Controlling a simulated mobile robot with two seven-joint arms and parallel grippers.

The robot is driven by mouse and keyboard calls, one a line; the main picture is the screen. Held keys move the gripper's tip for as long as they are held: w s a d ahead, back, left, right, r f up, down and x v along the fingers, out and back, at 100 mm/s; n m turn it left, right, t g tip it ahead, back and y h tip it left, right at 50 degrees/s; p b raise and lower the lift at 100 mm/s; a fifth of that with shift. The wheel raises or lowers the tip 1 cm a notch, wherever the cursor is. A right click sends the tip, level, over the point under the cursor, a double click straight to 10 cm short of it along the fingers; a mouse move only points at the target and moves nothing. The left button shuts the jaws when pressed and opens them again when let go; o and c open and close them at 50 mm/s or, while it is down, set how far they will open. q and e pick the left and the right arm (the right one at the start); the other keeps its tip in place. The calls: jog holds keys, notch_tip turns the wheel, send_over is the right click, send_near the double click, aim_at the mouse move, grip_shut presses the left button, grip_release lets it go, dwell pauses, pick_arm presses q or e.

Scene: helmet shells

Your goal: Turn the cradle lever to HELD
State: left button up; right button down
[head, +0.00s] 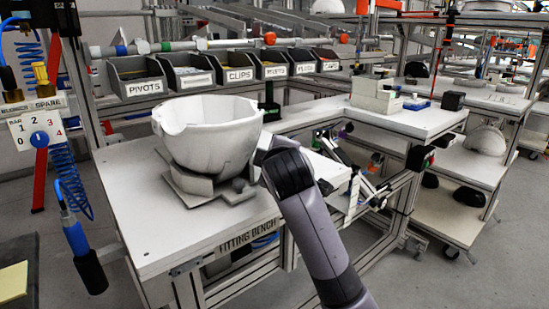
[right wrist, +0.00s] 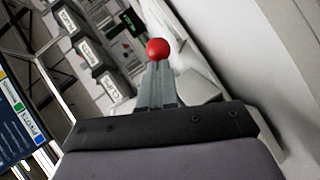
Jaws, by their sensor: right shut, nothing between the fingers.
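A white helmet shell (head: 208,135) sits open side up in a grey cradle (head: 200,185) on the fitting bench (head: 150,215). My right arm reaches up to the right of the cradle in the head view, and its fingers are hidden there. In the right wrist view my right gripper (right wrist: 157,85) is shut, with nothing held. A red ball knob (right wrist: 158,48), seemingly the lever's end, shows just beyond the fingertips. I cannot tell whether they touch it. The lever's shaft and any HELD marking are not readable. My left gripper is out of view.
Grey labelled bins (head: 138,80) line the back of the bench. The bench front is clear.

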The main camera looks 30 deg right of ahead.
jog(key=shift+d+r+p, duration=0.1)
jog(key=shift+d+p, duration=0.05)
jog(key=shift+p, duration=0.25)
jog(key=shift+s+d+n+y, duration=0.1)
jog(key=shift+n+y, duration=0.3)
